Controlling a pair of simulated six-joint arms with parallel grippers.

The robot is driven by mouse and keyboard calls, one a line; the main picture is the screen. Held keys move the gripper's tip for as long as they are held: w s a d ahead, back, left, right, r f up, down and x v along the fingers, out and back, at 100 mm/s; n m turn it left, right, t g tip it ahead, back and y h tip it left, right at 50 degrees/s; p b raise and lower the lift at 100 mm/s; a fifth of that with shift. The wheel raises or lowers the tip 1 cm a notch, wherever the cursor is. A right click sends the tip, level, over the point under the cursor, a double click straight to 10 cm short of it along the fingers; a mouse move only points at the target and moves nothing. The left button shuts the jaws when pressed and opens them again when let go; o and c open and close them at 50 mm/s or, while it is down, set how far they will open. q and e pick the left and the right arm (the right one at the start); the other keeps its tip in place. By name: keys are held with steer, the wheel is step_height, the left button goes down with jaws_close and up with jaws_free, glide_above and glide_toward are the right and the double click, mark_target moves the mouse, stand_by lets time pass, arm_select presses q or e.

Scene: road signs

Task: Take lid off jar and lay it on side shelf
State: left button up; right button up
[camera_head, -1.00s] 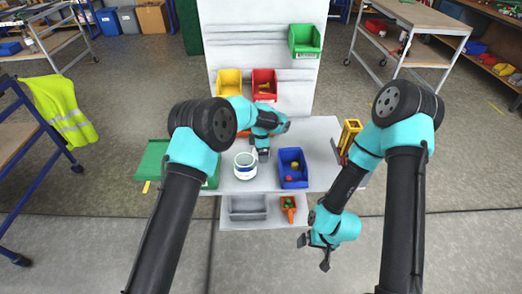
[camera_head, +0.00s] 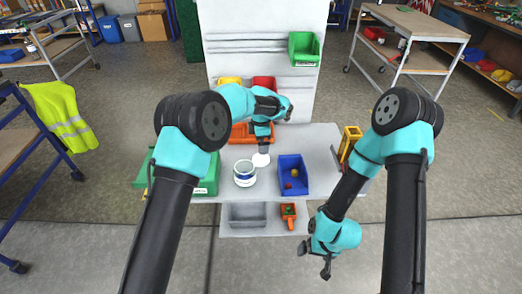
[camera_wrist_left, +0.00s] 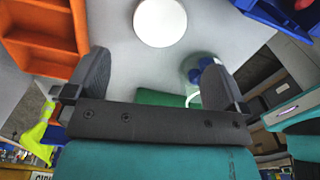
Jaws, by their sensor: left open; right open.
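The white lid (camera_head: 261,160) appears to lie flat on the grey worktop, just right of and behind the jar. It shows as a round white disc in the left wrist view (camera_wrist_left: 160,22), beyond the fingers. The white jar (camera_head: 244,174) with a dark blue band stands upright and uncovered; in the left wrist view it (camera_wrist_left: 193,64) is partly hidden by a finger. My left gripper (camera_head: 263,148) is open and empty above the lid, its fingers (camera_wrist_left: 151,80) wide apart. My right gripper (camera_head: 326,268) is open and empty, low in front of the bench at right.
A blue bin (camera_head: 292,160) with small items stands right of the jar. An orange tray (camera_head: 240,138) lies behind, a green box (camera_head: 207,186) at left. A lower shelf (camera_head: 262,231) holds a grey tray (camera_head: 247,213) and an orange scoop (camera_head: 288,211). A yellow holder (camera_head: 350,138) stands right.

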arm_select(q)
steer(key=shift+r, duration=1.55)
